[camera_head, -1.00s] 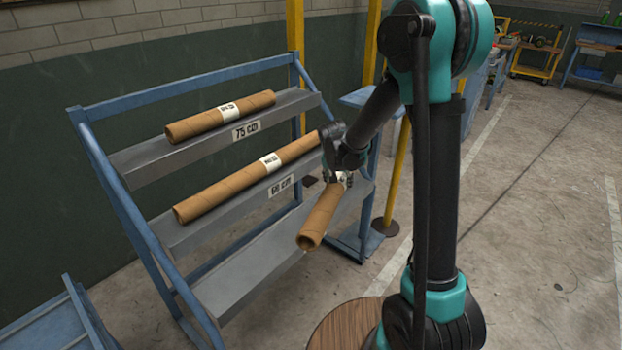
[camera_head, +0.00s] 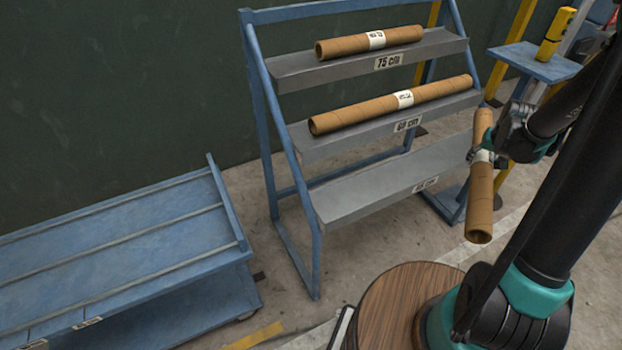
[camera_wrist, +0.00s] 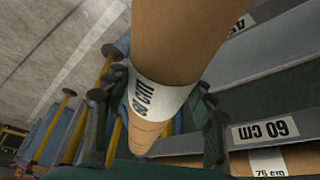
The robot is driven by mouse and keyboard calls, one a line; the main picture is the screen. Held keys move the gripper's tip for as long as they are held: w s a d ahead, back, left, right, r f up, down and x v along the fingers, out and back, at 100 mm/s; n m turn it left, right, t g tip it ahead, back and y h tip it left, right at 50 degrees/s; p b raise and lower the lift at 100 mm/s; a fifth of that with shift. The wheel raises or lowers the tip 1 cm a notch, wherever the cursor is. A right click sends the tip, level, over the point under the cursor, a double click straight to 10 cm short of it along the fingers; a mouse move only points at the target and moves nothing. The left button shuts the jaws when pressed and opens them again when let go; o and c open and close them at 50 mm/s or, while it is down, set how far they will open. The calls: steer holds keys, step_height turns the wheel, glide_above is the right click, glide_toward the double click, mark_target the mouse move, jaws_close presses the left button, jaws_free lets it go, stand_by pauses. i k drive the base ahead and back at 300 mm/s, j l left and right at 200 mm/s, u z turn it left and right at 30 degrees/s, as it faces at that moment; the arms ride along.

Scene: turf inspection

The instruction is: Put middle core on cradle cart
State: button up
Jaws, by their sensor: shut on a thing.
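My gripper (camera_head: 484,155) is shut around the white-labelled middle of a brown cardboard core (camera_head: 480,205), held in the air right of the rack. In the wrist view the core (camera_wrist: 180,40) runs between the fingers; its label is partly covered, ending in "cm". A short core (camera_head: 350,46) lies on the top shelf, marked 75 cm. A longer core (camera_head: 445,90) lies on the middle shelf, marked 60 cm; its label reads 75 cm in the wrist view (camera_wrist: 267,161). The blue cradle cart (camera_head: 120,240), with lengthwise rails and an empty top, stands at the left.
The blue-framed rack (camera_head: 268,130) stands between the cart and my gripper. Its lowest shelf (camera_head: 370,190) is empty. A small blue stand (camera_head: 535,65) with a yellow device (camera_head: 553,35) is at the back right. Bare floor shows between cart and rack.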

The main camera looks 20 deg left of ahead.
mark_target(117, 273)
steer(key=k+j, duration=0.4)
steer(key=j, duration=0.15)
steer(key=k+j, duration=0.85)
steer(key=j, duration=0.3)
steer(key=k+j, duration=0.85)
steer(key=j, duration=0.25)
steer(key=k+j, duration=0.4)
steer(key=j, duration=0.15)
